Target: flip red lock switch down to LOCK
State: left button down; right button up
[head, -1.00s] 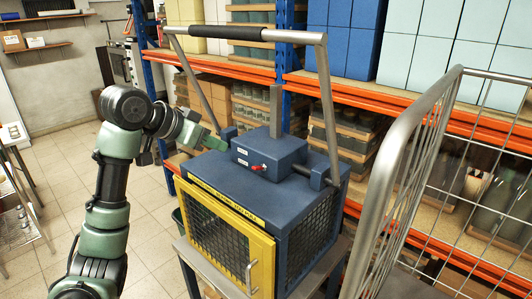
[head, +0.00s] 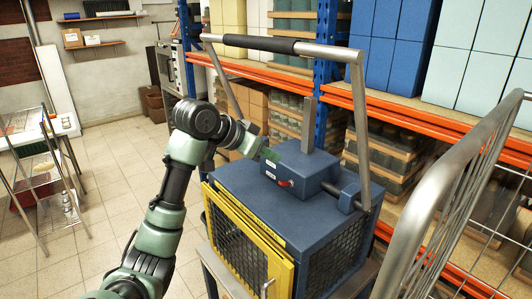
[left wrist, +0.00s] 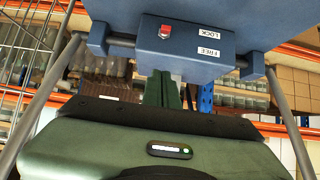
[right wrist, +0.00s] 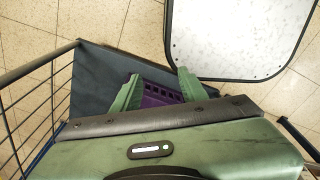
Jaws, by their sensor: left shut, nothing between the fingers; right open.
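The red lock switch (head: 284,183) is on the front face of the blue box (head: 305,170) on top of the blue machine. In the left wrist view, which is upside down, the red switch (left wrist: 165,31) sits beside white labels LOCK (left wrist: 210,32) and FREE (left wrist: 208,53). I cannot clearly tell which way its lever points. My left gripper (head: 270,155) is shut and empty, at the box's upper left corner, apart from the switch. Its fingers (left wrist: 163,90) point at the box's edge. My right gripper (right wrist: 158,74) is open, seen only in the right wrist view.
A grey handle frame (head: 285,46) rises over the machine, which has a yellow mesh door (head: 240,240). A wire cage trolley (head: 440,180) stands close at right. Loaded racks are behind.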

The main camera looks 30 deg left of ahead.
pick_arm(q)
jog(key=p, duration=0.2)
send_over(283, 183)
notch_tip(283, 183, down, 3)
jog(key=shift+w+a+f, duration=0.1)
jog(key=shift+w, duration=0.05)
jog(key=f, duration=0.1)
jog(key=f+p, duration=0.1)
jog(key=f, duration=0.1)
jog(key=shift+s+a+f+p, duration=0.15)
jog(key=shift+s+p, duration=0.1)
jog(key=shift+p, duration=0.15)
jog(key=shift+s+a+f, duration=0.15)
jog(key=shift+s+f, duration=0.2)
jog(key=shift+f, duration=0.15)
pick_arm(e)
jog(key=r, duration=0.4)
jog(key=shift+w+a+r, duration=0.1)
jog(key=shift+w+r, duration=0.2)
jog(key=shift+r, duration=0.1)
pick_arm(q)
jog(key=shift+w, duration=0.1)
pick_arm(e)
jog(key=shift+d, duration=0.2)
